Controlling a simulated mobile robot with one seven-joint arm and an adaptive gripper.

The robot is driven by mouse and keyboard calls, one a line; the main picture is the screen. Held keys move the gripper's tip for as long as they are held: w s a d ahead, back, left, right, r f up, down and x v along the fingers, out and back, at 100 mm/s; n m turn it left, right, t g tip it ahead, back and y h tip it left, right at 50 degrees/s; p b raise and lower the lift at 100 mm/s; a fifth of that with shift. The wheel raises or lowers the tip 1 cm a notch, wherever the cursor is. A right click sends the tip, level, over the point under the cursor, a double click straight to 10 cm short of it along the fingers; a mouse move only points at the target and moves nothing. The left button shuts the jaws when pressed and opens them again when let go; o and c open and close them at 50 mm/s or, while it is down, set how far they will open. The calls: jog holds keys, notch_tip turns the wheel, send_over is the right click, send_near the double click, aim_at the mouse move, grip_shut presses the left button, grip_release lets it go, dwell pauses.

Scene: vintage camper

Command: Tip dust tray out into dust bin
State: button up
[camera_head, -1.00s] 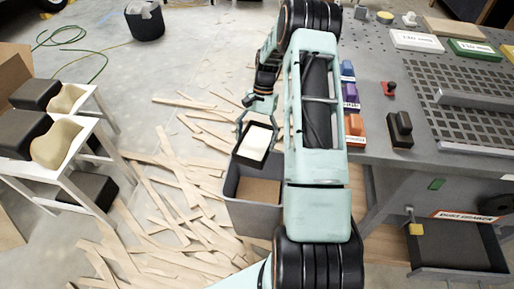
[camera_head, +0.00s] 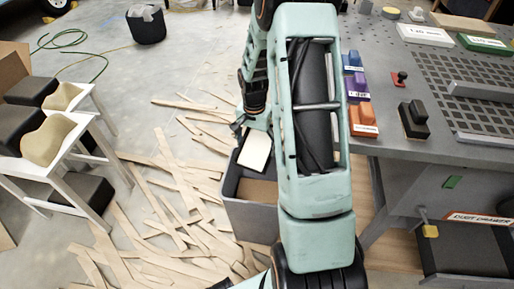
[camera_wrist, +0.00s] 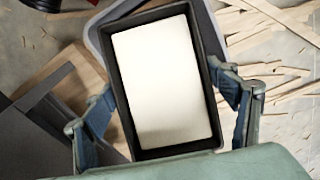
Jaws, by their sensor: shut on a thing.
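The dust tray (camera_head: 255,151) is a dark, shallow rectangular tray with a flat cream-coloured layer inside. My gripper (camera_head: 241,124) is shut on it; the arm partly hides the hold in the head view. In the wrist view the tray (camera_wrist: 214,120) fills the middle, with a finger on each side and the cream layer spread evenly. The dust bin (camera_head: 250,219) is an open grey box on the floor with a brown inside. The tray is over the bin's far part. Part of the bin's grey rim (camera_wrist: 96,26) shows behind the tray in the wrist view.
A grey workbench (camera_head: 405,150) with sanding blocks stands right of my arm. Its labelled dust drawer (camera_head: 462,252) is pulled out. Wood strips (camera_head: 165,185) litter the floor left of the bin. White stools (camera_head: 75,155) with seat pieces stand at left.

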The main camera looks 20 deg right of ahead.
aim_at(255, 158)
jog(key=shift+s+a+f+t+h+b, duration=0.15)
jog(key=shift+f+t+h+b, duration=0.25)
jog(key=shift+b, duration=1.1)
jog(key=shift+s+a+f+t+h+b, duration=0.15)
jog(key=shift+f+t+h+b, duration=0.25)
jog(key=shift+b, duration=1.1)
jog(key=b, duration=0.2)
jog(key=f+b, duration=0.1)
jog(key=b, duration=0.2)
jog(key=shift+a+h, duration=0.2)
jog(key=shift+h, duration=0.1)
jog(key=t+h+b, duration=0.1)
jog(key=b, duration=0.4)
jog(key=shift+s+f, duration=0.1)
jog(key=shift+f, duration=0.05)
